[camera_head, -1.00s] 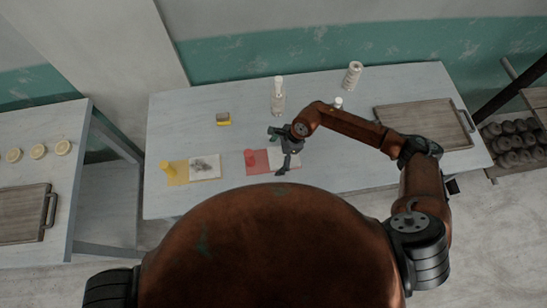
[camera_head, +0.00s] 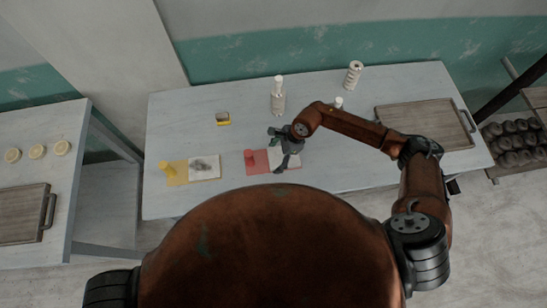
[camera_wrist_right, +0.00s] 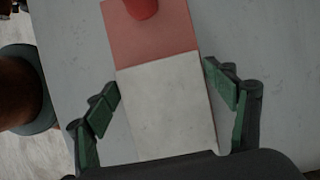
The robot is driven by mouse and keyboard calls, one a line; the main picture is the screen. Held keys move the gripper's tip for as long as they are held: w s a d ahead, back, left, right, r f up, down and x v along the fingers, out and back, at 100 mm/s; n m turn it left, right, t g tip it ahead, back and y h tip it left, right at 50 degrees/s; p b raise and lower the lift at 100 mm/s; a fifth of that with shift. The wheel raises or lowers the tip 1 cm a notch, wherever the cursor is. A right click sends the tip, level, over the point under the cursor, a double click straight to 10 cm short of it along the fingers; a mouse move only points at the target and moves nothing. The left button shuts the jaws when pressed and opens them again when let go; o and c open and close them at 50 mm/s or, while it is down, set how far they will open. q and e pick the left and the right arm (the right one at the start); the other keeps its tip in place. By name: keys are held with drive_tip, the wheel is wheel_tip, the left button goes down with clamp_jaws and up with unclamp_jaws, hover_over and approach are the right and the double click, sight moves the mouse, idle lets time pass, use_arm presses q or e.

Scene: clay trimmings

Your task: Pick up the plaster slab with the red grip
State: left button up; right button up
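The plaster slab with the red grip (camera_head: 250,157) lies flat on the long table, one half red and the other pale. In the right wrist view its pale half (camera_wrist_right: 170,100) lies between my fingers, with the red half and red grip (camera_wrist_right: 143,7) beyond them. My right gripper (camera_head: 285,157) is over the pale half in the head view, partly covering it. In the wrist view it is open (camera_wrist_right: 163,97), one green-padded finger on each side of the slab, with no clear sign of touching. My left gripper is not in view.
A similar slab with a yellow grip (camera_head: 177,173) lies to the left. The table's front edge is close.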

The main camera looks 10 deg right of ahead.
drive_tip(key=c, duration=1)
